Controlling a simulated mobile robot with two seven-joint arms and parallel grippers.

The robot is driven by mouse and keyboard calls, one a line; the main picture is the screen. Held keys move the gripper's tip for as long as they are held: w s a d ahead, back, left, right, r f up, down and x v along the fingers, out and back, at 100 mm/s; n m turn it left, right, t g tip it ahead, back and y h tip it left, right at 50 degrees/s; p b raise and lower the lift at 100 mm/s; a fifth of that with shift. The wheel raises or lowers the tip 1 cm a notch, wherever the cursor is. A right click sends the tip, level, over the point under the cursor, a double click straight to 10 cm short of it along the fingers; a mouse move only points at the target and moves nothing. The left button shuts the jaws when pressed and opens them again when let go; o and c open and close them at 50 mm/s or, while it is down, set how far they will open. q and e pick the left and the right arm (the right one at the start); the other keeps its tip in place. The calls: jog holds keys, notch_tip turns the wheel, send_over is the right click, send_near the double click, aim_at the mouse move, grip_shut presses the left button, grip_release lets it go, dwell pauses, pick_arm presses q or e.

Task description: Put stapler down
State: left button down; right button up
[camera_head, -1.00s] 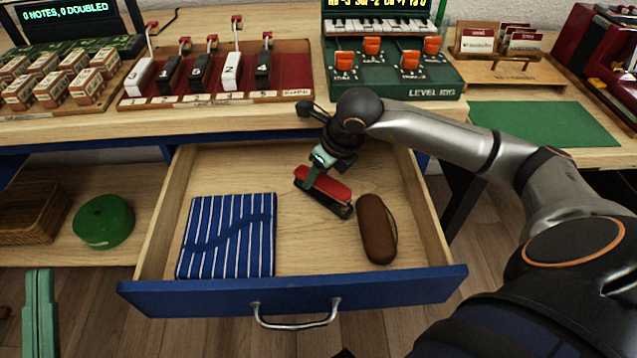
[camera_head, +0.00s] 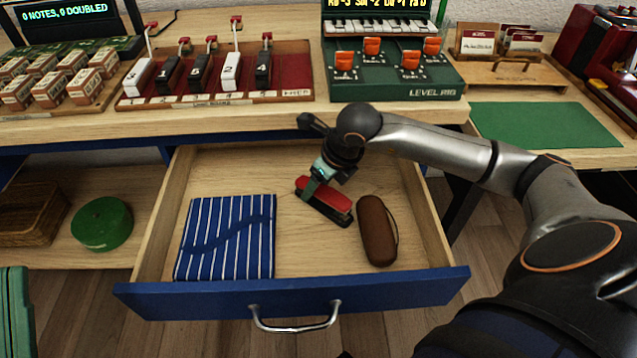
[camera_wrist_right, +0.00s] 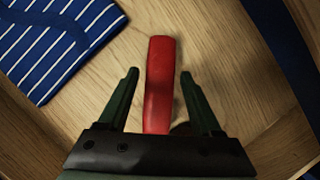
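The red stapler (camera_head: 326,201) with a black base lies in the open drawer (camera_head: 290,296), and appears to rest on its wooden floor. My right gripper (camera_head: 312,187) is directly over the stapler. In the right wrist view the stapler (camera_wrist_right: 159,85) lies between the two green fingers of the right gripper (camera_wrist_right: 158,73), with a gap on each side, so the gripper is open.
A blue striped cloth (camera_head: 228,238) lies left of the stapler in the drawer. A brown case (camera_head: 376,230) lies close on its right. The desktop above holds a key rack (camera_head: 215,84) and a green level rig (camera_head: 395,88). Free drawer floor shows between cloth and stapler.

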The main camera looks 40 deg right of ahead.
pick_arm(q)
jog(key=shift+w+r, duration=0.1)
pick_arm(e)
jog(key=shift+o, duration=0.3)
jog(key=shift+r, duration=0.2)
pick_arm(q)
jog(key=w+f+n+g+y+p, duration=0.1)
jog(key=w+f+n+g+y, duration=0.1)
jog(key=f, duration=0.5)
jog(key=w+a+f+n+g+y+p, duration=0.1)
jog(key=w+f+n+g+y, duration=0.1)
jog(key=f, duration=0.4)
jog(key=shift+w+a+f+n+y+p, duration=0.15)
jog(key=shift+f+n+y+p, duration=0.3)
jog(key=shift+y, duration=0.75)
pick_arm(e)
jog(key=v, duration=1.1)
jog(key=shift+s+r, duration=0.25)
jog(key=shift+r, duration=0.1)
pick_arm(q)
jog(key=shift+r, duration=0.1)
pick_arm(e)
jog(key=shift+d, duration=0.15)
